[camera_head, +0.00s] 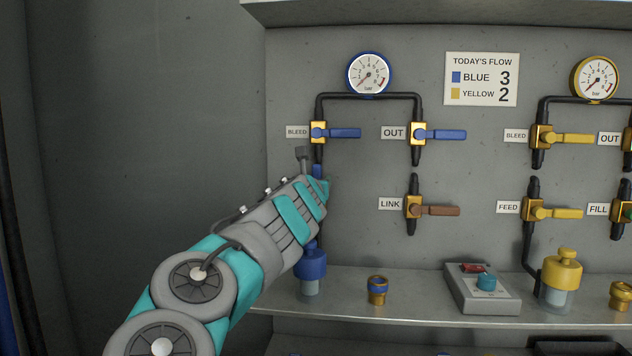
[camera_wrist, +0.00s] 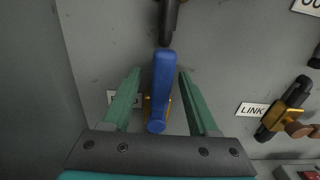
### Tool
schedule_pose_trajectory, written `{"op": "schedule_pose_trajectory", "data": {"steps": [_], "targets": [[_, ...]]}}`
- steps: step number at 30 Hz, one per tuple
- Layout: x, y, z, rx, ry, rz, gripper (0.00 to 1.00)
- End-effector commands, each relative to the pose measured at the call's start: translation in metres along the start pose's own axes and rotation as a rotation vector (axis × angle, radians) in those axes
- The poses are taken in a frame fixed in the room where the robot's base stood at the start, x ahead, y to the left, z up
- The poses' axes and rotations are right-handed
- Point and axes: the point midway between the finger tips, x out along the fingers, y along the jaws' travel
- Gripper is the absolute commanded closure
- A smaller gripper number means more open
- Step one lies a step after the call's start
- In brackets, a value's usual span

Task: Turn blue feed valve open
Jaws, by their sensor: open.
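The blue feed valve handle (camera_wrist: 164,80) shows in the wrist view between my fingers. It points up, roughly in line with the black pipe above it. Part of its gold body (camera_wrist: 147,112) shows behind it, and its label is mostly covered by a finger. My gripper (camera_wrist: 159,72) is open, with one green finger on each side of the handle and a visible gap to each. In the head view my arm hides most of this valve; only a blue piece (camera_head: 319,172) shows above the wrist.
The blue bleed valve (camera_head: 344,133) is just above my wrist. The blue out valve (camera_head: 444,134) and brown link valve (camera_head: 437,210) are to the right, handles sideways. A blue gauge (camera_head: 369,74) hangs above. A shelf (camera_head: 410,312) holds a control box (camera_head: 483,290).

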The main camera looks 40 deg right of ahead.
Motion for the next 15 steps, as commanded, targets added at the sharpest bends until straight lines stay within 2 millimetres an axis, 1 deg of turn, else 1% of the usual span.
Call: {"op": "schedule_pose_trajectory", "data": {"steps": [9, 15], "targets": [[-0.042, 0.001, 0.000, -0.002, -0.003, -0.001, 0.40], [-0.065, 0.000, 0.000, -0.002, -0.001, -0.001, 0.40]]}}
